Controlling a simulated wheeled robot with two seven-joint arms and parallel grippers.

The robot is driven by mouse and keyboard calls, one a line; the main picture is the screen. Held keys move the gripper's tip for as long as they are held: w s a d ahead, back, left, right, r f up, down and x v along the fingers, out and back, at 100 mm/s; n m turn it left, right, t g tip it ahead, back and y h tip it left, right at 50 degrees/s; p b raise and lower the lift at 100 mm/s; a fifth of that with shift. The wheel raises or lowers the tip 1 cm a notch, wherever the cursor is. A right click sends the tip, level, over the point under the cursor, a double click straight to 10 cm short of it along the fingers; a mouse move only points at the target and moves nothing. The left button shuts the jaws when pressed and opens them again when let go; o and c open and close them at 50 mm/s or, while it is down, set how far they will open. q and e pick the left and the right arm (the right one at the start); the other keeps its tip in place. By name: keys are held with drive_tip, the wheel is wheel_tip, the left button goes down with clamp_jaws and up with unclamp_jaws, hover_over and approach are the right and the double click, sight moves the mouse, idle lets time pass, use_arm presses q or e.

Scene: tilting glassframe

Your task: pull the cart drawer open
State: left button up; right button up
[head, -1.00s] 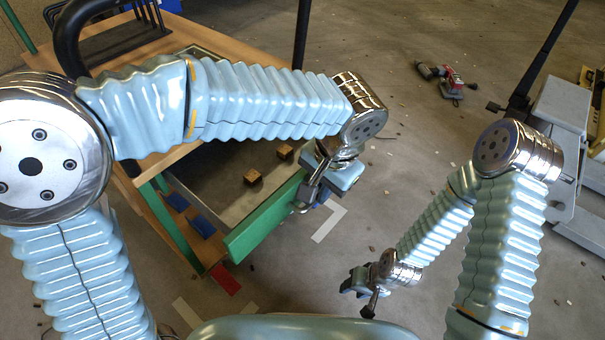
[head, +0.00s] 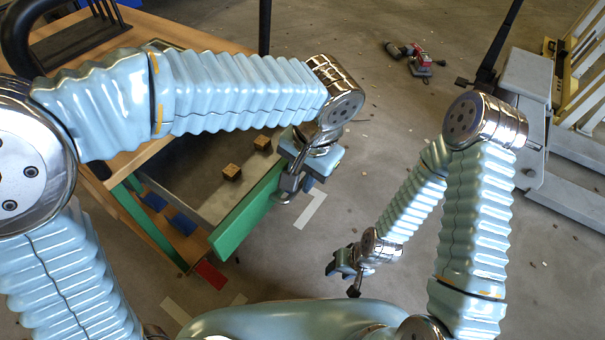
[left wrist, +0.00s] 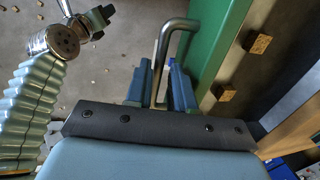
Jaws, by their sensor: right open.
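The cart drawer stands open, pulled out from the wooden cart (head: 165,235). Its green front panel (head: 245,215) faces the lower right in the head view and also shows in the left wrist view (left wrist: 217,42). My left gripper (head: 288,188) is at the panel's right end. In the left wrist view its blue fingers (left wrist: 160,78) are on either side of the bent metal handle (left wrist: 180,24), shut on it. My right gripper (head: 343,263) is open and empty, low over the floor, apart from the drawer.
Small wooden blocks (head: 231,172) lie inside the drawer. Blue bins (head: 184,228) show in the cart below. A red tool (head: 422,64) lies on the floor at the back. A grey stand (head: 525,80) is at the right. The floor between is mostly clear.

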use_arm(q)
wheel_tip(320, 180, up, 13)
drive_tip(key=s+d+p, duration=0.1)
drive_tip(key=d+p, duration=0.1)
drive_tip(key=shift+s+r, duration=0.15)
drive_tip(key=shift+s, duration=0.1)
